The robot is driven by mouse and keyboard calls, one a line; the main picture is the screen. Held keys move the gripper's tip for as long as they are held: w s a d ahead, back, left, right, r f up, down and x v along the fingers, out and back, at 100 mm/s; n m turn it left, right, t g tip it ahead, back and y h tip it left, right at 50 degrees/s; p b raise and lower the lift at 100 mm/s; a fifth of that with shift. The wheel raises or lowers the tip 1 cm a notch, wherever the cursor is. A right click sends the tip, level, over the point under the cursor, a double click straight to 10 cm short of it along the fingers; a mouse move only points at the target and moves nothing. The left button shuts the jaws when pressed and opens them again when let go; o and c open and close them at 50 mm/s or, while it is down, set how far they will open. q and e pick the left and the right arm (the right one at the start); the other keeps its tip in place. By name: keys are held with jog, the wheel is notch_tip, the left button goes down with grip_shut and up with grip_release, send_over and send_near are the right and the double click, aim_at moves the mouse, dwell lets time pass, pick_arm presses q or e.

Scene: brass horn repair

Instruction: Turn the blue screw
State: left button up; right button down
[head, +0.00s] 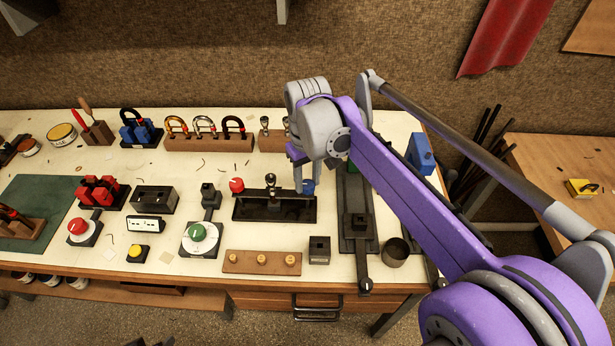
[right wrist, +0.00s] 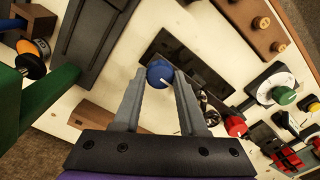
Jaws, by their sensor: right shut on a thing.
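The blue screw (head: 308,187) is a round blue knob at the right end of a black base plate (head: 285,214) on the workbench. It also shows in the right wrist view (right wrist: 160,76), between the tips of my right gripper. My right gripper (head: 305,188) reaches down over it from the right, and its two grey fingers are shut on the knob's sides. In the head view the fingers partly hide the knob. A red knob (head: 237,185) sits at the other end of the same plate, with a small metal fitting (head: 270,181) between them. My left gripper is not in view.
A black vise-like rail (head: 357,240) stands just right of the plate. A wooden block with several pegs (head: 262,262) and a small black box (head: 319,250) lie in front.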

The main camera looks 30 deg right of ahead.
aim_at(308, 184)
jog(key=m, duration=0.6)
jog(key=shift+p, duration=0.35)
jog(key=m, duration=0.6)
jog(key=shift+m, duration=0.4)
jog(key=m, duration=0.6)
jog(key=shift+p, duration=0.3)
jog(key=m, duration=0.6)
jog(key=shift+m, duration=0.4)
jog(key=shift+c, duration=2.2)
grip_release()
notch_tip(308, 184, up, 11)
jog(key=shift+p, duration=0.45)
